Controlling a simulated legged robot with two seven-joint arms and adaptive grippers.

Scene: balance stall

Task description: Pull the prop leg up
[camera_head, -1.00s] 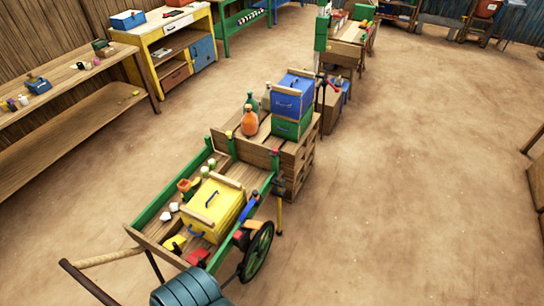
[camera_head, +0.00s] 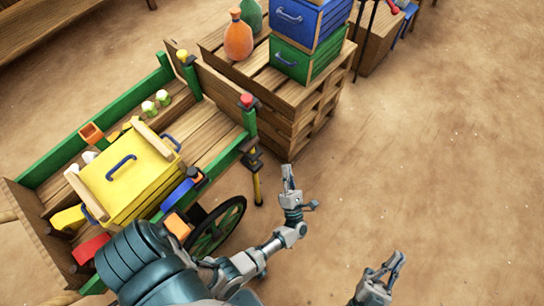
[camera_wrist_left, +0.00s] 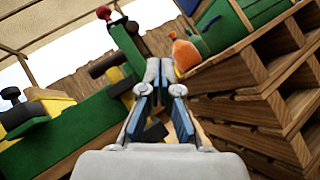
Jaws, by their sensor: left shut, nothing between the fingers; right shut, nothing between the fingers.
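The prop leg (camera_head: 256,187) is a thin yellow post below a dark bracket at the cart's right rear corner. It hangs upright beside the wheel, and its foot looks at or near the ground. My left gripper (camera_head: 289,171) is shut and empty, just right of the leg and apart from it. In the left wrist view my left gripper's fingers (camera_wrist_left: 160,72) point toward the cart's green corner and partly hide what lies behind. My right gripper (camera_head: 394,262) is shut and empty over bare ground, farther right.
The cart (camera_head: 215,135) carries a yellow box (camera_head: 125,175). Its spoked wheel (camera_head: 215,232) stands left of my left arm. A wooden crate stack (camera_head: 290,115) with a green crate (camera_head: 300,63) and blue crate (camera_head: 305,22) stands behind. The ground at right is clear.

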